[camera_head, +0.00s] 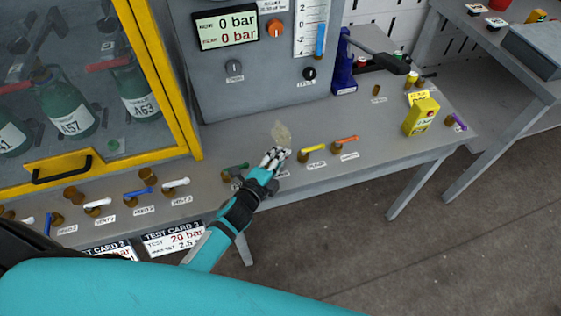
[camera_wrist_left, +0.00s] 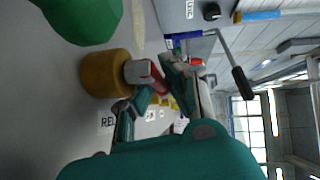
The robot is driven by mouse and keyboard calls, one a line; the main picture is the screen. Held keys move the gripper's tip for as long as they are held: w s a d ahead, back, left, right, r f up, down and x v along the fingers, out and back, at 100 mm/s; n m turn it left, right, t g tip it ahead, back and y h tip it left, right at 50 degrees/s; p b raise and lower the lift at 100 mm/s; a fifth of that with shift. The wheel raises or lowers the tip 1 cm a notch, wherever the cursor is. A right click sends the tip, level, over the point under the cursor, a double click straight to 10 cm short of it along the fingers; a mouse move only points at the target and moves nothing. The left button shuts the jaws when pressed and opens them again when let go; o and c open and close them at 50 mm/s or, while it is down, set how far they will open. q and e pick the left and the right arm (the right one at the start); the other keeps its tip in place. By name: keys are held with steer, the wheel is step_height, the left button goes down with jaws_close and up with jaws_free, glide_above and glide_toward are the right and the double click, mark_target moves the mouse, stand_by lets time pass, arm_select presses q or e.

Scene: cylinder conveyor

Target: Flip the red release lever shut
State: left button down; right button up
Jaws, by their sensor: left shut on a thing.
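My left gripper (camera_head: 275,158) is at the bench's front part, among the row of valves. In the left wrist view its fingers (camera_wrist_left: 155,92) are shut on the red release lever (camera_wrist_left: 144,74), of which a short red piece and a paler end show. The lever sticks out from a round brass valve body (camera_wrist_left: 104,73). A label (camera_wrist_left: 109,121) starting "REL" lies beside that body. In the head view the gripper hides the lever, so I cannot tell its angle there. My right gripper is not in view.
A green-levered valve (camera_head: 236,169) stands just left of the gripper; yellow (camera_head: 313,149) and orange (camera_head: 345,141) ones stand to its right. Behind is a grey panel whose display (camera_head: 226,27) reads 0 bar. A yellow-framed cabinet (camera_head: 165,75) stands left, a blue hand pump (camera_head: 344,68) behind right.

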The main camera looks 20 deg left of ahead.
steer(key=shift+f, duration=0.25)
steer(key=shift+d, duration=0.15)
arm_select(q)
steer(key=c, duration=1.6)
jaws_free()
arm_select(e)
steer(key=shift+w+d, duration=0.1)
arm_select(q)
steer(key=shift+s+a, duration=0.1)
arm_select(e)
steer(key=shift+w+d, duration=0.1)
arm_select(q)
steer(key=v, duration=1.1)
steer(key=shift+s, duration=0.45)
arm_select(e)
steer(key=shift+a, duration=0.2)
